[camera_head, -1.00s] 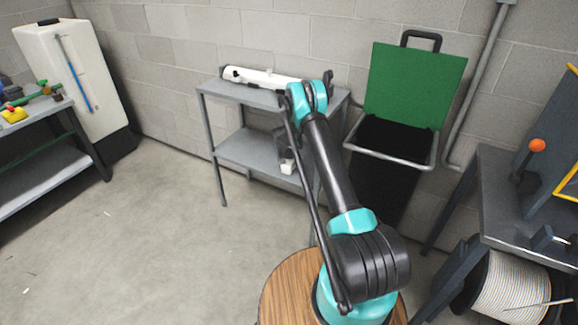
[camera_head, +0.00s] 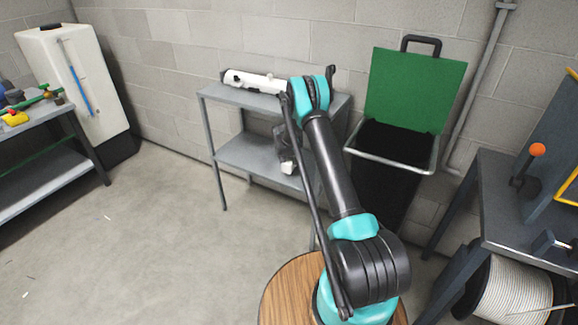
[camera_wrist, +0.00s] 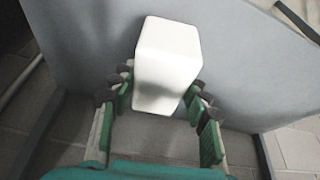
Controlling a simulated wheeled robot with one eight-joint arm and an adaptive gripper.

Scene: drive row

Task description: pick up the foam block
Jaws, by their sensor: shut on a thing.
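The white foam block (camera_wrist: 168,65) is in the upper middle of the wrist view. My gripper (camera_wrist: 162,92) is shut on it, with green and black fingers on its left and right sides. In the head view the block (camera_head: 288,168) shows as a small white patch below my dark gripper (camera_head: 286,150), in front of the grey shelf unit's (camera_head: 235,148) lower level. Most of my gripper is dark and small there. I cannot tell whether the block touches the shelf.
A white cylinder (camera_head: 252,80) lies on the shelf unit's top. A black bin with a raised green lid (camera_head: 415,88) stands to its right. A workbench (camera_head: 505,205) with a cable reel (camera_head: 515,290) below is at right. Another bench (camera_head: 50,178) is at left. The left floor is mostly clear.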

